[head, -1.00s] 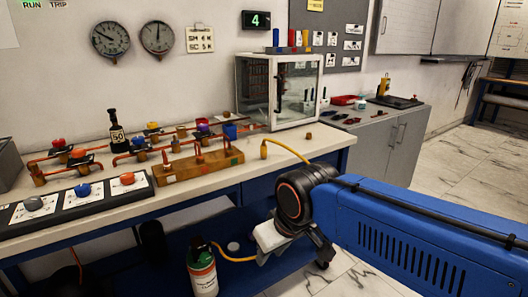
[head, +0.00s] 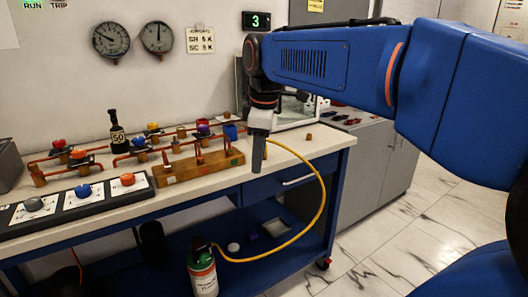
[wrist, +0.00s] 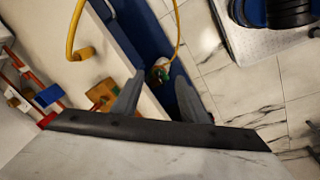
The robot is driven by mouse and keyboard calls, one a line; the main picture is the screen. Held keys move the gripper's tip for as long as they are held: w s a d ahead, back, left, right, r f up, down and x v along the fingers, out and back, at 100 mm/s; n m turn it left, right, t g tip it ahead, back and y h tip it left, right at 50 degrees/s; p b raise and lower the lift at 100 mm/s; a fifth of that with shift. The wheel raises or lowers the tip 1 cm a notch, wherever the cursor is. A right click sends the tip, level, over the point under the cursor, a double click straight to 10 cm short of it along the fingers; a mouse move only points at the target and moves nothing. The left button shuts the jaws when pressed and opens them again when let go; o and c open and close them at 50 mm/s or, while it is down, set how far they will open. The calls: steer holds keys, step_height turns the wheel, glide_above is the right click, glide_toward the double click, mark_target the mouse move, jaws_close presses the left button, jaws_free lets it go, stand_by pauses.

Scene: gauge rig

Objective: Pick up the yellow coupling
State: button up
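The yellow coupling is the bent end of a yellow hose. In the wrist view the coupling (wrist: 80,54) shows over the pale bench top, left of both fingers and apart from them. In the head view my gripper hides the coupling, and only the yellow hose (head: 323,205) shows, arching down to a green, white and orange cylinder (head: 203,273). My gripper (head: 258,168) points down over the bench's front edge. In the wrist view my gripper (wrist: 161,79) has its fingers spread apart with nothing held between them.
A wooden manifold block (head: 205,167) stands on the bench (head: 95,230) just left of my gripper. Copper pipes with coloured valves (head: 140,142) stand behind it. A glass-fronted cabinet (head: 300,112) is partly behind my arm. The bench's right front is mostly clear.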

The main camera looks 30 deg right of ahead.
steer(key=w+d+r+n+g, duration=0.2)
steer(key=w+d+r+n, duration=0.95)
steer(key=w, duration=0.35)
steer(key=shift+m, duration=0.25)
step_height(320, 180, down, 18)
steer(key=shift+s+r, duration=0.15)
steer(key=shift+r, duration=0.1)
steer(key=shift+c, duration=0.2)
jaws_close()
